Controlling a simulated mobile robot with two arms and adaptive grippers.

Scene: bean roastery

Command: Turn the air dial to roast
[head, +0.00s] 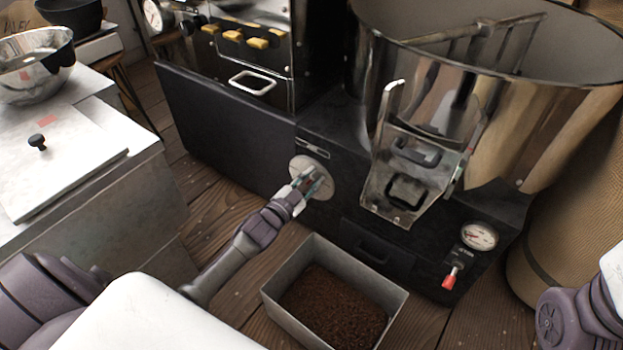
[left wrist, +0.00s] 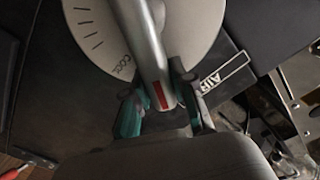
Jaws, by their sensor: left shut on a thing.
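The air dial (head: 303,162) is a round pale plate on the front of the black roaster base. In the left wrist view the dial plate (left wrist: 90,32) shows tick marks and the word COOL near its lower edge. A metal bar handle (left wrist: 148,45) with a red mark at its end crosses the plate, the red end close to COOL. My left gripper (head: 311,181) is at the dial, its fingers (left wrist: 160,97) shut on the handle near the red mark. No roast label is visible. My right gripper is out of view.
An AIR label (left wrist: 222,82) sits beside the dial. A bin of ground brown material (head: 285,318) stands on the floor below. A large metal drum (head: 510,85) with a chute is to the right, above a gauge (head: 479,236) and red-handled lever (head: 451,278). A counter (head: 150,190) stands left.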

